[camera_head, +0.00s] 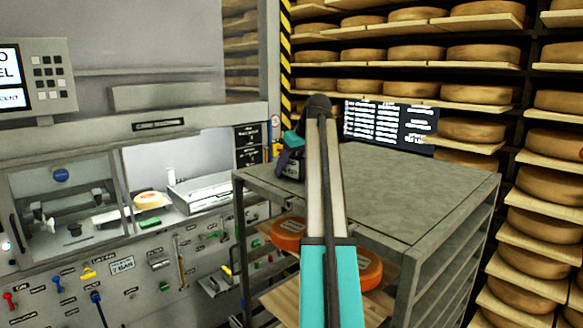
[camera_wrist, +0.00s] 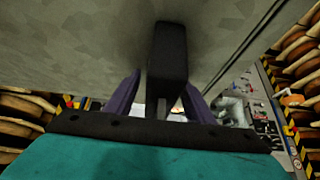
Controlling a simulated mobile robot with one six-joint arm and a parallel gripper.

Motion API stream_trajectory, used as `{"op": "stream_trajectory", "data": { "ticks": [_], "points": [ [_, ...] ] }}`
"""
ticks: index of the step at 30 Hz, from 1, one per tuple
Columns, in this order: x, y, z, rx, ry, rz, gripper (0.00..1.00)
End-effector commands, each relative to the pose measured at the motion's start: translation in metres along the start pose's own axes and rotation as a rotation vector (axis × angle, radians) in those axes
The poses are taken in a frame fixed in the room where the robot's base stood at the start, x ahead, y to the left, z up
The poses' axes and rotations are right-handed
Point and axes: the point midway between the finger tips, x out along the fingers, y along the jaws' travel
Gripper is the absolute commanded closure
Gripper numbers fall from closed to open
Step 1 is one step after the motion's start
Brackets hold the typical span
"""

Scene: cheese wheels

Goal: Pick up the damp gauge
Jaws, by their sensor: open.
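A black block-shaped device, which appears to be the damp gauge (camera_head: 293,169), stands on the grey cart top near its far left corner. In the wrist view the black block (camera_wrist: 168,52) reaches between the two purple fingers of my gripper (camera_wrist: 161,84). The fingers are apart, one on each side of it, and I cannot tell whether either touches it. In the head view my gripper (camera_head: 286,163) points down at the device and partly hides it. The face of the device is not readable.
The grey cart top (camera_head: 400,185) is otherwise bare. Orange cheese wheels (camera_head: 289,234) lie on the shelf below. Racks of cheese wheels (camera_head: 470,130) stand behind and to the right. A machine with a control panel (camera_head: 52,75) and a tool wall (camera_head: 150,275) are on the left.

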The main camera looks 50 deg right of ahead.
Motion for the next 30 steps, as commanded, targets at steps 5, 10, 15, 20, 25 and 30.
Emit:
{"op": "stream_trajectory", "data": {
  "ticks": [5,10,15,20,25,30],
  "points": [
    [-0.0001,-0.0003,-0.0002,0.000,0.000,0.000,0.60],
    [0.0000,-0.0005,-0.0003,-0.001,0.000,0.000,0.89],
    [-0.0003,-0.0006,-0.0007,-0.001,0.001,0.000,1.00],
    [-0.0004,-0.0007,-0.0009,-0.001,0.001,0.000,1.00],
    [-0.0026,-0.0004,-0.0031,-0.001,0.001,0.000,1.00],
    [-0.0096,-0.0003,-0.0079,-0.002,0.002,0.000,1.00]
  ]
}}
